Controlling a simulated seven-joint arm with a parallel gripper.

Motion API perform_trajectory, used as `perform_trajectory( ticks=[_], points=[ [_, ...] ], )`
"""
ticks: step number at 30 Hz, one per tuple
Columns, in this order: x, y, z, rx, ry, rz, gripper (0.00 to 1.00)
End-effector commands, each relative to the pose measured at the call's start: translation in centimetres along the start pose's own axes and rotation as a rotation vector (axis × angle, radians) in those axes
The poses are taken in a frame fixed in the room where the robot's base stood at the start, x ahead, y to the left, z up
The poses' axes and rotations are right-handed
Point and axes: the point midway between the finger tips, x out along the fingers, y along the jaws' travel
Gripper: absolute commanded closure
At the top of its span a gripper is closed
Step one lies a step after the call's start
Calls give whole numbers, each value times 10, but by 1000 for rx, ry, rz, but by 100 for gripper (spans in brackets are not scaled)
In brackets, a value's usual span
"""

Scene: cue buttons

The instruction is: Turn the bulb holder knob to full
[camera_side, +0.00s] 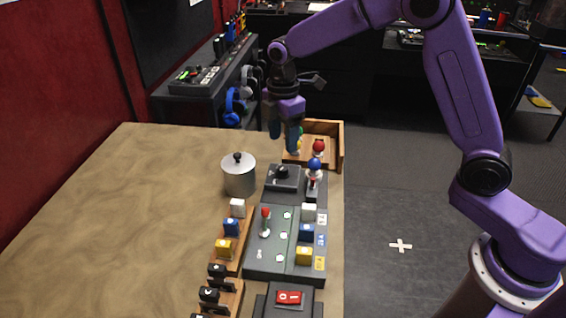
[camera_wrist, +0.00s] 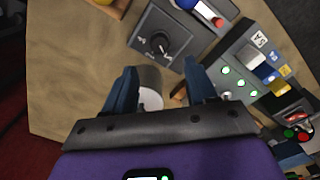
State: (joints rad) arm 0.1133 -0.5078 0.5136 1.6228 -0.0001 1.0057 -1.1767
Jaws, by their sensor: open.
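The bulb holder is a dark grey box (camera_side: 279,184) with a black knob (camera_side: 283,172) on top. A blue bulb (camera_side: 314,165) stands upright on its right side. In the wrist view the knob (camera_wrist: 160,42) has a pointer and a printed dial around it; the exact setting is too small to read. The blue bulb (camera_wrist: 204,10) shows at the top there. My gripper (camera_side: 284,132) is open and empty, pointing down, above and behind the knob in the side view. In the wrist view its blue fingers (camera_wrist: 161,90) are apart and clear of the knob.
A silver lidded pot (camera_side: 239,178) stands left of the holder. A wooden box (camera_side: 338,146) with a red bulb (camera_side: 319,147) is behind it. A button panel (camera_side: 265,258), colored blocks and a red switch (camera_side: 289,297) lie in front. The table's left side is clear.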

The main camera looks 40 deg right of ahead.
Motion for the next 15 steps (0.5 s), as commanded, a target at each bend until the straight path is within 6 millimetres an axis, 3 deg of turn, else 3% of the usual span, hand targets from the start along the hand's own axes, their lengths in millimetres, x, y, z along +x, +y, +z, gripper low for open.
perform_trajectory(
  ticks=[9,15],
  points=[
    [58,-1,0,1,-2,-4,43],
    [80,0,0,0,0,-1,43]
  ],
)
